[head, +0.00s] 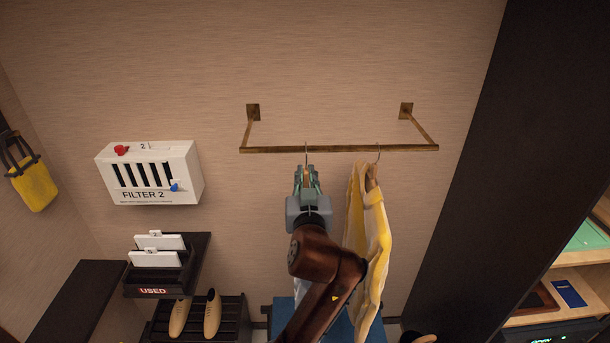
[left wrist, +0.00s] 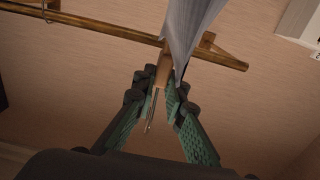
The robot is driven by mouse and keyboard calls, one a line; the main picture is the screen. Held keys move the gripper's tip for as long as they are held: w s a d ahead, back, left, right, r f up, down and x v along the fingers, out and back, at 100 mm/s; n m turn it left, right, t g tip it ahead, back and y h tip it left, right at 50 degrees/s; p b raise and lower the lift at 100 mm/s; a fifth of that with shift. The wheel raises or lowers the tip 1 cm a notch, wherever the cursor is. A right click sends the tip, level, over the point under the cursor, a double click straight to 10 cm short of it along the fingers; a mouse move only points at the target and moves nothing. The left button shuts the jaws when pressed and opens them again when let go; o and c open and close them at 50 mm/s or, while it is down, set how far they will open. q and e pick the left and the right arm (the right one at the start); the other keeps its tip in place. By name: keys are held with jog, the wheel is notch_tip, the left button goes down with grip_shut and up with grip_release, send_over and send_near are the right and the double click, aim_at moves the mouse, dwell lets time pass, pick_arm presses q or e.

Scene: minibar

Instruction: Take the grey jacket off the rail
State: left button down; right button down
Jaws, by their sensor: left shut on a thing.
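The grey jacket (left wrist: 185,30) shows in the left wrist view as a narrow pale grey strip. It hangs from a hanger with a wooden part (left wrist: 162,76) and a thin metal hook (left wrist: 150,118). My left gripper (head: 306,172) is shut on this hanger; its fingers (left wrist: 163,88) close around the wooden part. In the left wrist view the hook is apart from the brass rail (left wrist: 110,29). In the head view the hook (head: 306,152) crosses in front of the rail (head: 350,149). My arm hides most of the jacket there. My right gripper is not in view.
A yellow garment (head: 372,235) hangs from the rail close to the right of my left arm. A white filter box (head: 150,172) is on the wall to the left, above a dark holder marked USED (head: 155,291). A dark panel (head: 460,190) stands at right.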

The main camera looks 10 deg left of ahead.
pick_arm(q)
jog(key=shift+r, duration=0.25)
jog(key=shift+r, duration=1.3)
jog(key=shift+s+d, duration=0.1)
jog(key=shift+s, duration=0.05)
jog(key=shift+v, duration=4.3)
jog(key=shift+f, duration=0.15)
